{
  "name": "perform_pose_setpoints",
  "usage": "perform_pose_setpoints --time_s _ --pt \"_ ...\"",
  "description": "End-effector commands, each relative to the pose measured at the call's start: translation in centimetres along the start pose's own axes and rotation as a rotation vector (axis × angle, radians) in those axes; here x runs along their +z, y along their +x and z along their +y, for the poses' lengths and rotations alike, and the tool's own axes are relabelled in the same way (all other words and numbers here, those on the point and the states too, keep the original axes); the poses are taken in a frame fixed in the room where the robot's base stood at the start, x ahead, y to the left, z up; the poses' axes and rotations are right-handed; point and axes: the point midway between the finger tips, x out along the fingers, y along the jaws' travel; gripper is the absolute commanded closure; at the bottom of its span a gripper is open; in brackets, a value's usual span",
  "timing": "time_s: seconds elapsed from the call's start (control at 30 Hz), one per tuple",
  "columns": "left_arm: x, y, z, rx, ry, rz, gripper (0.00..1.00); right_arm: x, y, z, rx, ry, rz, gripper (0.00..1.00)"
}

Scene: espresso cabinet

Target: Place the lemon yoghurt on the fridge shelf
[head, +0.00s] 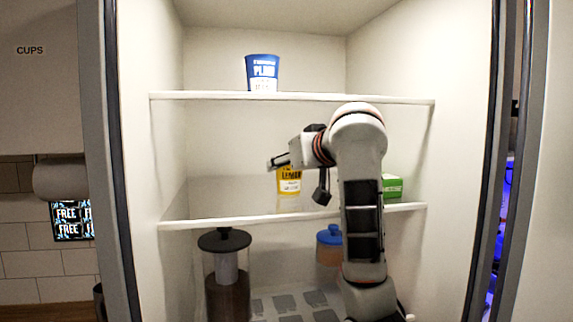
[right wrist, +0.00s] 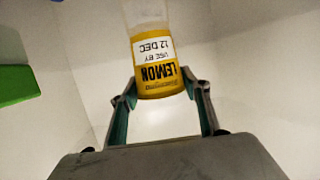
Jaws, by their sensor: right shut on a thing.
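The lemon yoghurt (head: 289,184) is a yellow cup with a white label band, seen in the head view over the middle shelf (head: 290,218) of the cabinet. My right gripper (head: 284,163) is shut on it near its top. In the right wrist view, the fingers (right wrist: 160,92) hold both sides of the yoghurt (right wrist: 158,72) at the end with the LEMON print. The cup looks about upright. I cannot tell whether its base touches the shelf. My left gripper is not in view.
A blue-and-white tub (head: 262,72) stands on the top shelf (head: 290,96). A green box (head: 392,186) is on the middle shelf behind my arm. Below are a dark-lidded jar (head: 226,270) and a blue-lidded jar (head: 329,246). The middle shelf's left part is clear.

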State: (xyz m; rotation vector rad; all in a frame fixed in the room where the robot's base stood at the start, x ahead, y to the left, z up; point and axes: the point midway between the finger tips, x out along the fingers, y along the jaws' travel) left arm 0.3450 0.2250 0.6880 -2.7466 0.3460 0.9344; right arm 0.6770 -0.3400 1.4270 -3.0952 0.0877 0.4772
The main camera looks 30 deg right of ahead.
Motion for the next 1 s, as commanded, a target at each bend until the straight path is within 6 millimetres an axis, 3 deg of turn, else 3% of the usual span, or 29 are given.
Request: perform_pose_setpoints --time_s 0.2,0.37,0.4,0.47,1.0 --pt "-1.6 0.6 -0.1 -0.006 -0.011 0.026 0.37 0.3 -0.3 -0.1 0.000 0.001 0.001 0.82" --pt "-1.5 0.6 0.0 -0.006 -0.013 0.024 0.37 0.4 -0.2 -0.1 0.000 0.001 0.001 0.82" --pt "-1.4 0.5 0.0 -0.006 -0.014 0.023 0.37 0.5 -0.2 -0.1 0.000 0.001 0.001 0.51" --pt "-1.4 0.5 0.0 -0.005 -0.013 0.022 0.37 0.4 -0.2 -0.1 0.000 0.001 0.001 0.37" --pt "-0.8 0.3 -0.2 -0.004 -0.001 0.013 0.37 0.0 0.1 0.0 0.000 -0.001 0.001 0.37"
